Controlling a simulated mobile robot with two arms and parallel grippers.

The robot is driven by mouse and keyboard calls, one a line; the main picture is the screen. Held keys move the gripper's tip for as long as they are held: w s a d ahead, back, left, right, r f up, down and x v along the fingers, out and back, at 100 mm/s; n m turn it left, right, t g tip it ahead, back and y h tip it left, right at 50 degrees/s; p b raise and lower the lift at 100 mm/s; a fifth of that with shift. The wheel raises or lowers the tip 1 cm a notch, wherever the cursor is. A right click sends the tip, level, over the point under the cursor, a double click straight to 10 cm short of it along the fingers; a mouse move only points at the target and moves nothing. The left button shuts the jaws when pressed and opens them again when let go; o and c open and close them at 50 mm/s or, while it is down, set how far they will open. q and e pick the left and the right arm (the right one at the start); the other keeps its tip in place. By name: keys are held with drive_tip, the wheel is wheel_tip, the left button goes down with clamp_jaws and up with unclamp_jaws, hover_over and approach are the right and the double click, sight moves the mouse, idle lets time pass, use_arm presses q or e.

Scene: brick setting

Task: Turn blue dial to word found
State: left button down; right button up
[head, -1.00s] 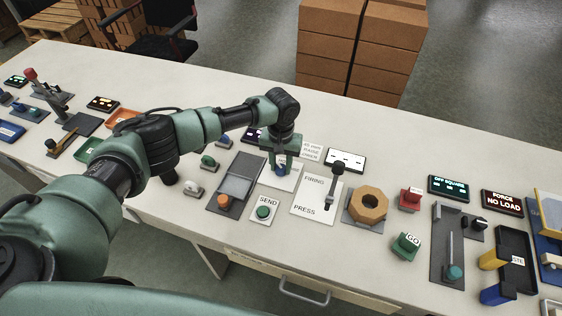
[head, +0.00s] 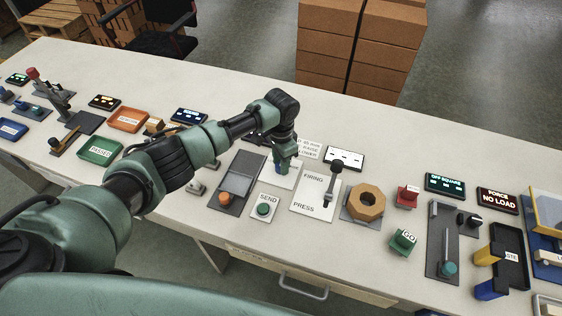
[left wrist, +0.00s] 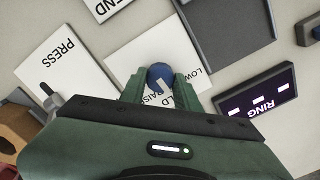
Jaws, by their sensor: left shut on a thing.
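The blue dial (left wrist: 160,75) sits on a white plate (left wrist: 128,53) in the left wrist view. Parts of the plate's words show: LOW, LD and RAIS, the rest hidden by my gripper. My left gripper (left wrist: 160,87) is shut on the dial, one finger on each side. I cannot tell surely which word the dial's mark points to. In the head view my left gripper (head: 284,166) reaches down over the plate (head: 274,178) and mostly hides the dial. My right gripper is not in view.
A plate marked FIRING and PRESS (head: 315,193) with an upright lever stands right of the gripper. A green SEND button (head: 264,209) and a grey slide panel (head: 237,183) stand to its left.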

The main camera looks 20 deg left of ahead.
use_arm(q)
drive_tip(key=shift+m, duration=0.5)
drive_tip(key=c, duration=1)
unclamp_jaws()
drive_tip(key=shift+c, duration=0.2)
drive_tip(key=shift+r, duration=3.95)
